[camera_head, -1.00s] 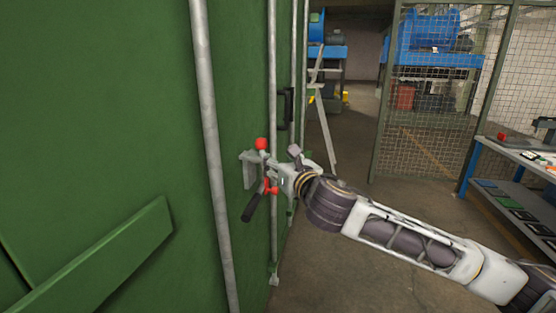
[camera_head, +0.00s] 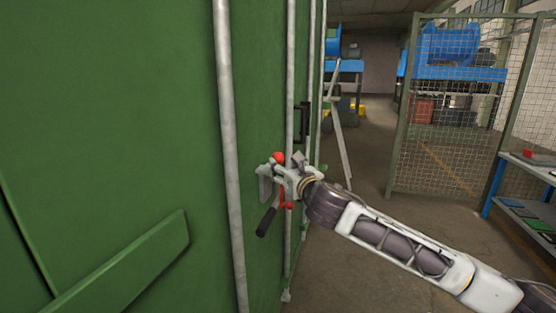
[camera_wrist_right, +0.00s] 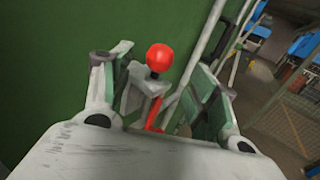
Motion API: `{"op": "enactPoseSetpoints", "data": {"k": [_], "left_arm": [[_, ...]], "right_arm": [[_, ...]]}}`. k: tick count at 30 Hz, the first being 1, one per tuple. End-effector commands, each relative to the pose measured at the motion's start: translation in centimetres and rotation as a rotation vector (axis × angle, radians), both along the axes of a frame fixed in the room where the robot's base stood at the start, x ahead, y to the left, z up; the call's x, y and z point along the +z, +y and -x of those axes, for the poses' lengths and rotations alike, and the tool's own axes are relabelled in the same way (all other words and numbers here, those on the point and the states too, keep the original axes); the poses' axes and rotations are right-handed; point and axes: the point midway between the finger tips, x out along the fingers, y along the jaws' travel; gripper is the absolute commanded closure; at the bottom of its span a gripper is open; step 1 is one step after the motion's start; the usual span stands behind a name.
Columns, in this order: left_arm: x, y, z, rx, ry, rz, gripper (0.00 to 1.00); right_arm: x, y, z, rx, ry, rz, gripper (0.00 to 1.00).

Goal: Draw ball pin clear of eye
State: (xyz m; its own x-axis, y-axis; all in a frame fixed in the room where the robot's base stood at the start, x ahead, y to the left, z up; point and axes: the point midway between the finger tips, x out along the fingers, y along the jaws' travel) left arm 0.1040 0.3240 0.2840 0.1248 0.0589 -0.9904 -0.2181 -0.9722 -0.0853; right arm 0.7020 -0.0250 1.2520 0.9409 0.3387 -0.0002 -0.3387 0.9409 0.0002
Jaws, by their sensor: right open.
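The ball pin shows as a red ball (camera_head: 279,158) on a short dark stem, standing upright at the latch on the green container door. In the right wrist view the red ball (camera_wrist_right: 160,58) sits between my open fingers, nearer the left one, with no finger seen closed on it. My right gripper (camera_head: 272,172) is open at the latch, and it also shows in the right wrist view (camera_wrist_right: 162,90). A grey bracket and a red part (camera_wrist_right: 155,113) lie below the ball. The eye under the pin is hidden. My left gripper is not in view.
A dark-gripped handle (camera_head: 266,222) hangs just below my right gripper. Vertical grey rods (camera_head: 229,150) run along the green door (camera_head: 120,110). A mesh cage (camera_head: 450,130) and a workbench (camera_head: 530,165) stand to the right. The floor between is open.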

Motion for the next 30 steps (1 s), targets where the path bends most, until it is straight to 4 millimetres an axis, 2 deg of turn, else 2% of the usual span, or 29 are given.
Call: {"op": "enactPoseSetpoints", "data": {"k": [6, 12, 21, 30], "left_arm": [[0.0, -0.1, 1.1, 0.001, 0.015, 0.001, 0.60], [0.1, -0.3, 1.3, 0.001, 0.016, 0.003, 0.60], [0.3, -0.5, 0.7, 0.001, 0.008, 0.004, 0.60], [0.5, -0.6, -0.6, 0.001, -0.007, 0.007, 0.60]], "right_arm": [[0.0, 0.8, -1.8, 0.001, 0.000, -0.001, 0.41], [0.0, 1.3, -3.3, 0.001, 0.000, 0.000, 0.41], [0.0, 2.0, -5.6, 0.000, 0.000, 0.000, 0.41], [0.0, 2.4, -6.7, 0.000, 0.000, 0.000, 0.41]]}}
